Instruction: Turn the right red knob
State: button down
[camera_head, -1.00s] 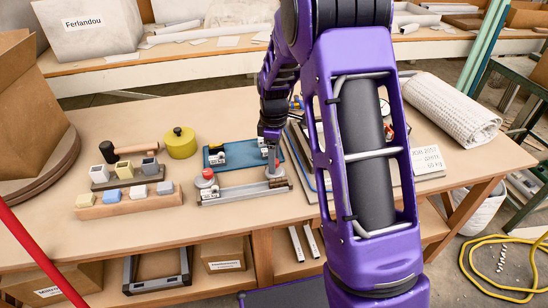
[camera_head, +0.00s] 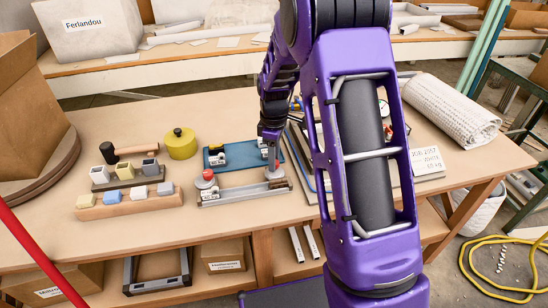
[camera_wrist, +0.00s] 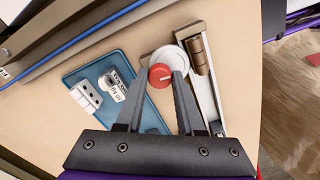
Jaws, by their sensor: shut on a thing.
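The right red knob (camera_head: 273,162) stands on a round pale base at the right end of a grey metal rail (camera_head: 240,191). In the wrist view the same knob (camera_wrist: 160,76) shows a red top with a pale pointer line. My gripper (camera_wrist: 167,78) is shut on this knob, with one finger on each side of it. In the head view my gripper (camera_head: 271,148) reaches down to the knob from above and hides part of it. The left red knob (camera_head: 207,174) stands at the rail's other end and is untouched.
A blue tray (camera_head: 241,155) with small white parts lies just behind the rail. A yellow round pot (camera_head: 181,143), a mallet (camera_head: 130,149) and wooden block holders (camera_head: 128,205) stand to the left. Boards and a white sign (camera_head: 427,160) lie to the right.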

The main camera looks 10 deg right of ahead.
jog(key=m, duration=0.4)
jog(key=shift+r+p, duration=0.1)
jog(key=shift+p, duration=0.3)
jog(key=m+p, duration=0.1)
jog(key=m, duration=0.3)
jog(key=shift+m, duration=0.4)
jog(key=m, duration=0.4)
jog(key=shift+p, duration=0.35)
jog(key=shift+m+p, duration=0.3)
jog(key=shift+m, duration=1.8)
jog(key=c, duration=0.5)
grip_release()
